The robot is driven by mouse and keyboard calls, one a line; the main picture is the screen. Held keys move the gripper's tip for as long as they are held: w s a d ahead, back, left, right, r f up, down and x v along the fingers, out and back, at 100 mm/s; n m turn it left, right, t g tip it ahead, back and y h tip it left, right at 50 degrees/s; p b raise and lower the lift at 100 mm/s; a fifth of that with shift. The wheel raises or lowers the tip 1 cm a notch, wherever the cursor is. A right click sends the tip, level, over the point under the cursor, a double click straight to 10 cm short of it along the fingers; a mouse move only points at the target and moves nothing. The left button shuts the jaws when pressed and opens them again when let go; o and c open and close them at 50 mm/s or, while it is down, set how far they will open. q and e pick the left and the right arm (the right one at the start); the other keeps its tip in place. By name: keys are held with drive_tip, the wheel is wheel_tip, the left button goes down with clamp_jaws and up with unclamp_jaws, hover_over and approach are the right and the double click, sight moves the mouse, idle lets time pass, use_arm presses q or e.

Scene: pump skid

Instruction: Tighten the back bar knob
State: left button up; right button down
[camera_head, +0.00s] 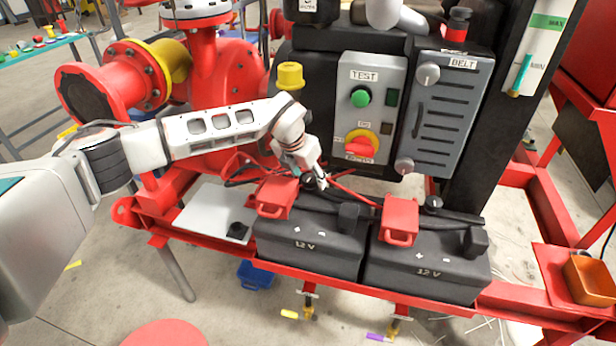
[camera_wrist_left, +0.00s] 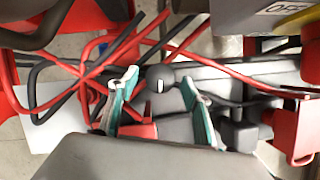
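A small round black knob (camera_wrist_left: 160,78) with a pale mark lies between the tips of my left gripper (camera_wrist_left: 159,80) in the left wrist view. The two teal-lined fingers are apart, with a gap to the knob on each side. I cannot tell whether the tips are level with it or above it. In the head view my left gripper (camera_head: 317,180) points down behind the left battery (camera_head: 310,243), beside its red terminal cover (camera_head: 274,196), and mostly hides this knob. Another black knob (camera_head: 432,203) stands behind the right battery (camera_head: 428,268). My right gripper is not in view.
Red and black cables (camera_wrist_left: 85,75) run close around the left gripper. A grey control panel (camera_head: 372,110) and belt guard (camera_head: 446,115) rise behind the batteries. A second red cover (camera_head: 399,220) stands right of the gripper. A grey plate (camera_head: 205,212) lies left.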

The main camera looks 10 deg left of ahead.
use_arm(q)
drive_tip(key=v, duration=1.2)
drive_tip(key=shift+r, duration=0.1)
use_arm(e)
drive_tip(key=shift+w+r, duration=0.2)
